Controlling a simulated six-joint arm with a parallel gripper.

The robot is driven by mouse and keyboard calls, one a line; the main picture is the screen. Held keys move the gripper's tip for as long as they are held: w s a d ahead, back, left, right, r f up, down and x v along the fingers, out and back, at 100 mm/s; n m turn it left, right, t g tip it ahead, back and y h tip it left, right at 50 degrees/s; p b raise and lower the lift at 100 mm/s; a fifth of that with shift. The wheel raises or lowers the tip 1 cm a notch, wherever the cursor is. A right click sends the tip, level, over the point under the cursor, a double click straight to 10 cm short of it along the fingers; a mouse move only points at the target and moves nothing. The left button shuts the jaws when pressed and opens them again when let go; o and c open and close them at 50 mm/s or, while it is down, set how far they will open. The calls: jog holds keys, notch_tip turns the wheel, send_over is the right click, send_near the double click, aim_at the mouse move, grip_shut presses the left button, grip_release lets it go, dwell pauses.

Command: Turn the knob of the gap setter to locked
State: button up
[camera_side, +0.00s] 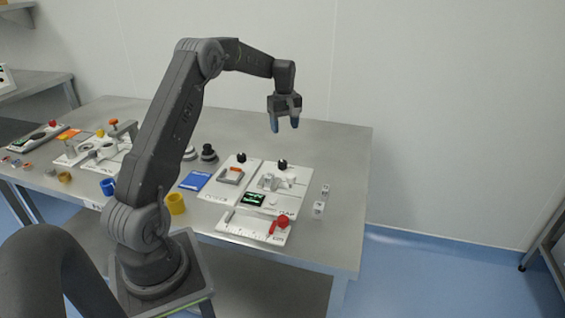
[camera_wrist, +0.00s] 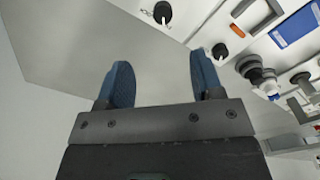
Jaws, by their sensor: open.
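Two white panels each carry a black knob. One knob (camera_side: 282,164) is at the back of the right panel, which also has a green-digit display (camera_side: 253,199); it shows at the top of the wrist view (camera_wrist: 162,12). The other knob (camera_side: 241,157) is on the panel with an orange part, also in the wrist view (camera_wrist: 220,50). The labels are too small to tell which panel is the gap setter. My gripper (camera_side: 285,124) is open and empty, above and behind the panels, touching nothing. Its blue fingers point down and stand apart in the wrist view (camera_wrist: 160,75).
A white ruler plate with a red knob (camera_side: 283,220) lies in front of the right panel. Small white blocks (camera_side: 318,209) stand to its right. A blue card (camera_side: 195,181) and yellow ring (camera_side: 175,204) lie left. The table's back right (camera_side: 340,145) is clear.

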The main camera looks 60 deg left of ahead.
aim_at(282, 162)
jog(key=f, duration=0.5)
jog(key=a+f, duration=0.1)
jog(key=f, duration=0.9)
jog(key=shift+a, duration=0.15)
jog(key=shift+c, duration=0.3)
jog(key=c, duration=0.9)
jog(key=shift+o, duration=0.2)
